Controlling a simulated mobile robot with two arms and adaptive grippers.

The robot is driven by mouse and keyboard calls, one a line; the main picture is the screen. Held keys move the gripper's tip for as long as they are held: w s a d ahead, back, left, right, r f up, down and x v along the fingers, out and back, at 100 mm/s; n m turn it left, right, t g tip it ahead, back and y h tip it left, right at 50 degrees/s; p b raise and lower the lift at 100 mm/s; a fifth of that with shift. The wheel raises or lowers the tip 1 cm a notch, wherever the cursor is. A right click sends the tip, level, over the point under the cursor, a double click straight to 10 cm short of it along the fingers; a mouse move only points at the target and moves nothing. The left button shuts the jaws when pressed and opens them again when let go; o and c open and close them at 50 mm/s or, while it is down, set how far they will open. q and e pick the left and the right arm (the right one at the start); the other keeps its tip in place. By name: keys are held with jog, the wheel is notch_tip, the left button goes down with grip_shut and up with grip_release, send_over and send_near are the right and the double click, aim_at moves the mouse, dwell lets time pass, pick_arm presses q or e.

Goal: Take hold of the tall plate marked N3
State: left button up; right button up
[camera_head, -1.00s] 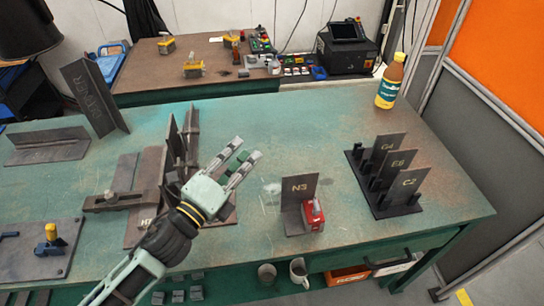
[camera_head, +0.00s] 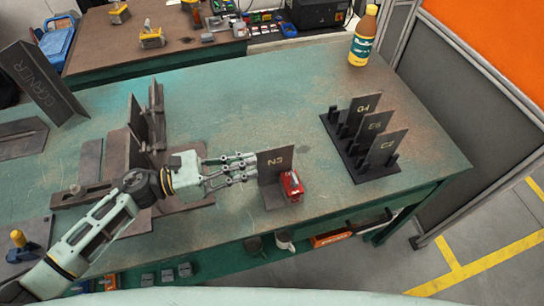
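The tall dark plate marked N3 (camera_head: 276,162) stands upright on the green table, right of the middle. A red block (camera_head: 291,186) sits at its foot on the right, in front of its face. My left gripper (camera_head: 251,167) reaches in from the left at the plate's left edge. Its fingers are apart, with a gap between them, and point right toward the plate. The fingertips end close to that edge; whether they touch it I cannot tell. The plate does not look gripped. My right gripper is not in view.
A bottle (camera_head: 363,38) is at the back right. Welded dark steel parts (camera_head: 145,130) stand to the left, behind my arm. The table between N3 and the rack is clear.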

aim_at(275, 167)
pick_arm(q)
jog(key=d+p, duration=0.1)
jog(key=d, duration=0.1)
jog(key=w+d+f+p, duration=0.1)
jog(key=d, duration=0.1)
jog(key=w+d+f, duration=0.1)
jog(key=d, duration=0.2)
jog(key=shift+w+d+f+p, duration=0.1)
jog(key=shift+w+p, duration=0.1)
jog(key=shift+p, duration=0.2)
grip_shut()
